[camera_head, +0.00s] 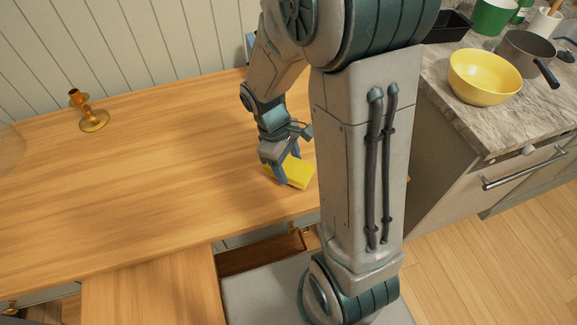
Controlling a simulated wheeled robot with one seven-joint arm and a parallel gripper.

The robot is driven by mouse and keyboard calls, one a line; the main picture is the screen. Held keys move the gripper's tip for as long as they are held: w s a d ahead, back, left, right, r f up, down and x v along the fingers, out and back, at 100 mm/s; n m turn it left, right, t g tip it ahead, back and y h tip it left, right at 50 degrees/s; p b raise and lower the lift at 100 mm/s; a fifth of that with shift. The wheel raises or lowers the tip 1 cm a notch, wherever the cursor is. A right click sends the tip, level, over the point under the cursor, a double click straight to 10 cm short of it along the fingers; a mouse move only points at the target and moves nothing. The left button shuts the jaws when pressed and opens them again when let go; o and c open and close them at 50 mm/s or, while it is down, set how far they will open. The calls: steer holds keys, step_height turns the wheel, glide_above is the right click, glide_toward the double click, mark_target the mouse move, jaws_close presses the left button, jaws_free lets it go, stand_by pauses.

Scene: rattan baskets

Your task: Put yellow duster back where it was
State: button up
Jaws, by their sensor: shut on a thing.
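The yellow duster (297,174) is a flat yellow block at the right part of the wooden table, partly hidden by my fingers and arm. My gripper (274,175) points down over its left end and is shut on it. The duster is on or just above the table surface; I cannot tell which. The far side of the duster is hidden.
The wooden table (130,165) is mostly clear, with a brass candlestick (92,118) at its back left. An open drawer (265,254) shows below the front edge. A marble counter (455,120) at the right holds a yellow bowl (484,77) and a grey pot (525,58).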

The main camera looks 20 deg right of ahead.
steer(key=shift+f, duration=0.95)
steer(key=shift+f, duration=0.15)
steer(key=o, duration=0.9)
steer(key=shift+o, duration=0.2)
steer(key=v, duration=1.2)
steer(key=s+d+r+m+t+y, duration=0.2)
steer(key=s+r+m+t, duration=0.3)
steer(key=s+m, duration=0.4)
steer(key=shift+s+d+r, duration=0.3)
steer(key=shift+s+r, duration=0.1)
steer(key=shift+r, duration=0.1)
